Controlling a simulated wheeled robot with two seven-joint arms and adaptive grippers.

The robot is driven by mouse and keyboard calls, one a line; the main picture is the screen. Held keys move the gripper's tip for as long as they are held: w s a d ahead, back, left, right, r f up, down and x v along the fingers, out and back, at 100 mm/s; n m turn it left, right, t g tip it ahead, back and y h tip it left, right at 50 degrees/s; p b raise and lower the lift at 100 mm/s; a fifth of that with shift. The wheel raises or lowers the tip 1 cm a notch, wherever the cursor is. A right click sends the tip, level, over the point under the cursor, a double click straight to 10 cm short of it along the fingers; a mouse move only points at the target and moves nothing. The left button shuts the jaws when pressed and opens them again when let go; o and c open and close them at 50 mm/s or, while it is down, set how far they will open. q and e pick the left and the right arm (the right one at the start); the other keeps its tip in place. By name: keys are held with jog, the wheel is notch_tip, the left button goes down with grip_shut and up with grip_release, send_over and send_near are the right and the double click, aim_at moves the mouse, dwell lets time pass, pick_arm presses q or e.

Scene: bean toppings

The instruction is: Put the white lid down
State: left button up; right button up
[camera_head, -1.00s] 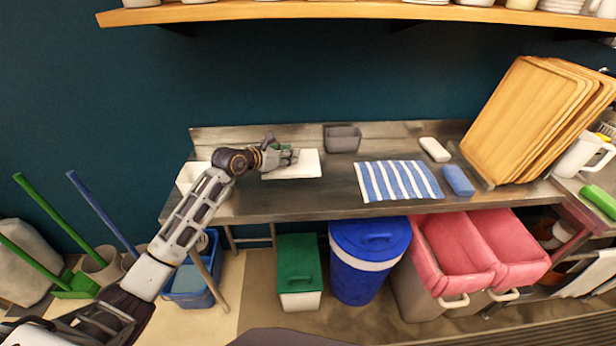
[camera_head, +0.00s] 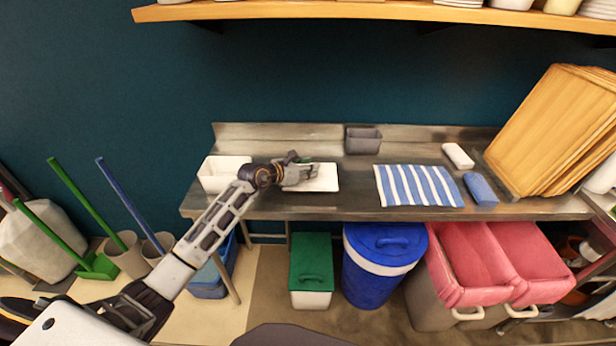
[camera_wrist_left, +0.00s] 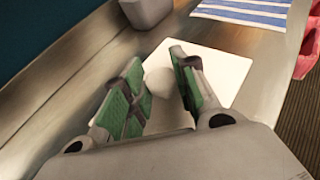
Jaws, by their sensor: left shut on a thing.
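The white lid (camera_head: 326,178) is a flat, roughly rectangular plate at the left part of the steel counter (camera_head: 350,206). It also shows in the left wrist view (camera_wrist_left: 222,70), with a pale round knob (camera_wrist_left: 158,81) between the fingers. My left gripper (camera_head: 303,175) is shut on the lid by this knob, with green finger pads on either side in the left wrist view (camera_wrist_left: 158,90). The lid looks level and at or just above the counter; I cannot tell if it touches. My right gripper is not in view.
A white open container (camera_head: 222,175) stands left of the lid. A grey container (camera_head: 363,141) stands behind, and a blue-striped cloth (camera_head: 418,186) lies to the right. A white block (camera_head: 458,156) and a blue folded cloth (camera_head: 480,189) lie farther right. A shelf (camera_head: 400,11) hangs above.

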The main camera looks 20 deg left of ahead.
pick_arm(q)
jog(key=shift+f, duration=1.85)
jog(key=shift+f, duration=0.1)
jog(key=o, duration=1)
jog(key=shift+s, duration=0.1)
jog(key=v, duration=1.2)
jog(key=shift+b, duration=0.3)
